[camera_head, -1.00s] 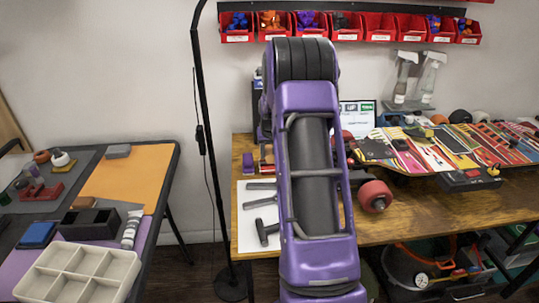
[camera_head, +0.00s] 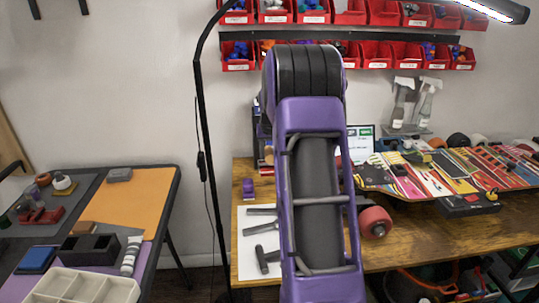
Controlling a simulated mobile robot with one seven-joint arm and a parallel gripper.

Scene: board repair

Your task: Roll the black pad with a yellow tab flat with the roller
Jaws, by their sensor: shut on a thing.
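The skateboard (camera_head: 430,173) lies across the right part of the wooden bench, with bright stripes and patches on it. A black block-like piece (camera_head: 466,206) with a small yellow-orange spot shows at its front edge; I cannot tell whether it is the black pad with a yellow tab. I cannot make out the roller. My gripper is out of sight, with my large purple arm filling the middle of the view and hiding part of the bench and the board's left end.
A red wheel (camera_head: 375,222) sits at the bench's front, right of my arm. Hammer-like tools lie on a white sheet (camera_head: 246,262). A black lamp pole (camera_head: 208,170) stands left of the bench. Spray bottles (camera_head: 424,104) stand behind. A left table holds an orange mat (camera_head: 130,195) and grey tray (camera_head: 75,285).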

